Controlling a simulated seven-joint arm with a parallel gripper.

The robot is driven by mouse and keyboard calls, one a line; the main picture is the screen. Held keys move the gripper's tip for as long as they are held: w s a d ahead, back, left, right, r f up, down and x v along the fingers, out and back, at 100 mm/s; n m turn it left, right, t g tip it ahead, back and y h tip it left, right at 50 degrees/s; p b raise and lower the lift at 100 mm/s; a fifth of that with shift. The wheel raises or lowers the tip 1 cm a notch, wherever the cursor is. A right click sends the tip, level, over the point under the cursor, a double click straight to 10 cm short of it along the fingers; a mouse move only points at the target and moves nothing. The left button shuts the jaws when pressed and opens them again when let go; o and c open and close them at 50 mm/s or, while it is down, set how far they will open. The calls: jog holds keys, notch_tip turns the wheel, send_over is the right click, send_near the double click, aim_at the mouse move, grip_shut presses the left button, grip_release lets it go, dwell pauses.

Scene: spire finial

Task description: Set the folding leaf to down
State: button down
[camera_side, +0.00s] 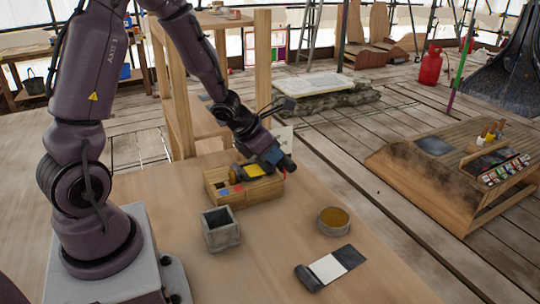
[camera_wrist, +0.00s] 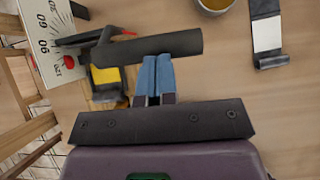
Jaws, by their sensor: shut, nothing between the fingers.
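My gripper (camera_wrist: 158,72) has blue fingers, shut together with nothing between them. In the wrist view a dark round bar (camera_wrist: 150,46) lies across just beyond the fingertips; I cannot tell whether they touch it. The bar seems to belong to a dark hinged piece, likely the folding leaf, beside a white card with numbers (camera_wrist: 52,40). In the side view my gripper (camera_side: 274,156) is low over the right end of a wooden box (camera_side: 262,192), and the card (camera_side: 284,138) stands behind it. The gripper hides much of the leaf, so its angle is unclear.
A grey square pot (camera_side: 221,230), a round tin of ochre (camera_side: 333,221) and a black-and-white strip (camera_side: 330,268) stand or lie on the table in front of the box. A wooden post frame (camera_side: 263,60) rises behind.

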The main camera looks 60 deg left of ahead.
jog(key=shift+w+r, duration=0.15)
jog(key=shift+w, duration=0.2)
jog(key=shift+w+r, duration=0.2)
jog(key=shift+w, duration=0.3)
jog(key=shift+w+r, duration=0.15)
jog(key=shift+w, duration=0.3)
jog(key=w+f+g, duration=0.2)
jog(key=w+f, duration=0.2)
jog(key=w, duration=0.4)
jog(key=w+f+g, duration=0.2)
jog(key=w+f, duration=0.2)
jog(key=w, duration=0.4)
jog(key=shift+g, duration=0.4)
jog(key=shift+w, duration=0.1)
